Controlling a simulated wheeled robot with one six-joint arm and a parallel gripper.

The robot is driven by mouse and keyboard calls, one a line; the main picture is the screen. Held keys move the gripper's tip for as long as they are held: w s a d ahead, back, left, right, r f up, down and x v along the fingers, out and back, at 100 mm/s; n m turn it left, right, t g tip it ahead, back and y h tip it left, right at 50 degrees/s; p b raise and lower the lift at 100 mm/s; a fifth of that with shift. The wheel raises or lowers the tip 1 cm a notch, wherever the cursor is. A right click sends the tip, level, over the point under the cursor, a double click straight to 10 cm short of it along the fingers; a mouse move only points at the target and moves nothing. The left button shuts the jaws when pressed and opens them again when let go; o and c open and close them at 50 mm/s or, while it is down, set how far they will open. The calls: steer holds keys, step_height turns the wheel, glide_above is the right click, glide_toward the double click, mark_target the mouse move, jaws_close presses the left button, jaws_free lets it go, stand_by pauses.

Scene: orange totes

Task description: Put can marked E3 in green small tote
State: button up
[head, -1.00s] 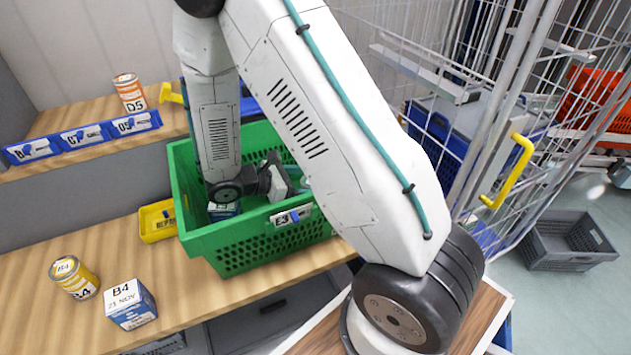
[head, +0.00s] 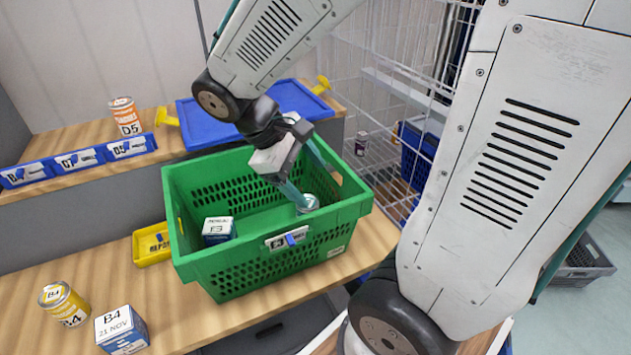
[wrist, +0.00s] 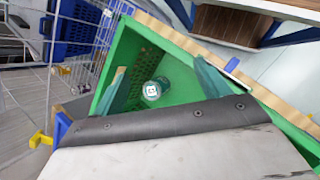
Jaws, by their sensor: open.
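The green small tote (head: 245,272) stands on the wooden bench, with a white E3 label on its front; it also fills the wrist view (wrist: 128,52). A can (head: 308,203) with a pale lid is inside its right part. In the wrist view the can (wrist: 154,90) has a green side and a lid mark too small to read. My gripper (head: 310,182) reaches down into the tote, its two teal fingers apart; the wrist view shows the can between the spread fingers (wrist: 160,78). I cannot tell whether either finger touches it.
A box marked E3 (head: 218,230) sits in the tote's left part. A B4 can (head: 63,302) and B4 box (head: 121,329) stand at front left. A yellow bin (head: 152,246) is beside the tote.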

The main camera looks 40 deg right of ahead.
steer(key=s+a+r+m+t+y, duration=0.4)
steer(key=s+a+r+y, duration=0.1)
steer(key=s, duration=0.3)
steer(key=shift+s+a+r+m+t, duration=0.3)
steer(key=shift+s+r+m+t, duration=0.1)
steer(key=shift+r, duration=0.4)
